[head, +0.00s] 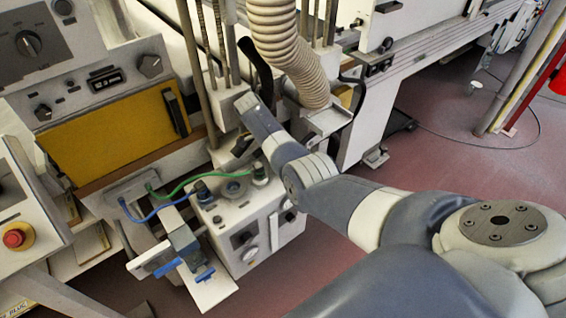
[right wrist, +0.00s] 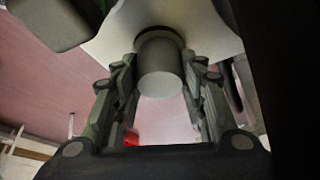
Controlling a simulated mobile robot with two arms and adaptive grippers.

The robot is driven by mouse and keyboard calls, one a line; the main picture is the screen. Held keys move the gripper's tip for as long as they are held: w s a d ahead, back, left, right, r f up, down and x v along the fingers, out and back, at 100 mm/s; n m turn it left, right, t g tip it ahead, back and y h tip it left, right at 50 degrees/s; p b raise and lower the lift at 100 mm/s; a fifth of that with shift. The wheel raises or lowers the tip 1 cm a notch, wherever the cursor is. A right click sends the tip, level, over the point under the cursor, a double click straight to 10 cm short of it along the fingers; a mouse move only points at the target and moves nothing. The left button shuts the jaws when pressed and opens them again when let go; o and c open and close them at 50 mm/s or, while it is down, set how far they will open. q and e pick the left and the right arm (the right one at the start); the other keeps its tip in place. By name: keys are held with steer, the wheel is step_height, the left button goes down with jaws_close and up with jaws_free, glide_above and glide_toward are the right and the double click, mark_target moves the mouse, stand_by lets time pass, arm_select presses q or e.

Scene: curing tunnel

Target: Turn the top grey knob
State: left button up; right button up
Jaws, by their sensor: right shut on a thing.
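The grey knob (right wrist: 160,84) is a short, plain cylinder standing out from a pale panel (right wrist: 105,40) in the right wrist view. My right gripper (right wrist: 163,68) has one finger on each side of the knob and is shut on it. In the head view my right arm comes in from the right and ends in front of the machine. Its wrist hides the held knob there, and the fingers cannot be made out clearly. My left gripper is in neither view.
A white control box (head: 228,222) with knobs and blue and green cables stands below my right wrist. A ribbed beige hose (head: 288,55) hangs close above it. A yellow panel (head: 112,138) and a red button (head: 14,238) are at left.

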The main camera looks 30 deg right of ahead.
steer(key=shift+m, duration=0.3)
steer(key=o, duration=1.1)
steer(key=shift+c, duration=0.2)
step_height(320, 180, up, 10)
